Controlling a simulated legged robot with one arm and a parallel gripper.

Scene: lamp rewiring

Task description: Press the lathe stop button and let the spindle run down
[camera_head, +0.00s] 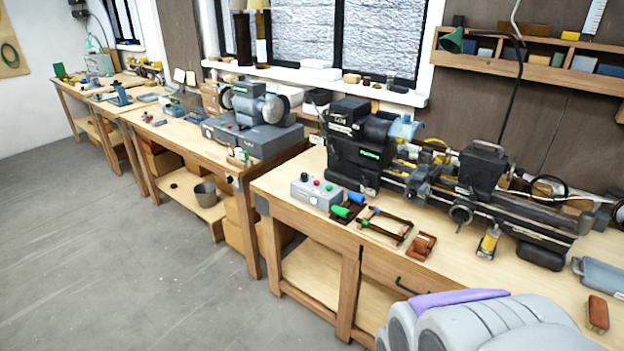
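The black lathe (353,157) stands on the right-hand wooden bench. Its chuck end (380,128) is beside a light blue guard (405,129). I cannot tell from this one frame whether the spindle is turning. A small grey control box (316,195) sits on the bench in front of the headstock. On its top are a black knob (304,177), a red button (316,183) and a green button (329,188). Which is the stop button is not labelled legibly; the red one stands out.
Green-handled tools (341,211), a wooden frame (388,226) and a brown block (421,245) lie close right of the control box. A grinder (262,110) stands on the bench to the left. The floor (150,255) in front of the benches is clear.

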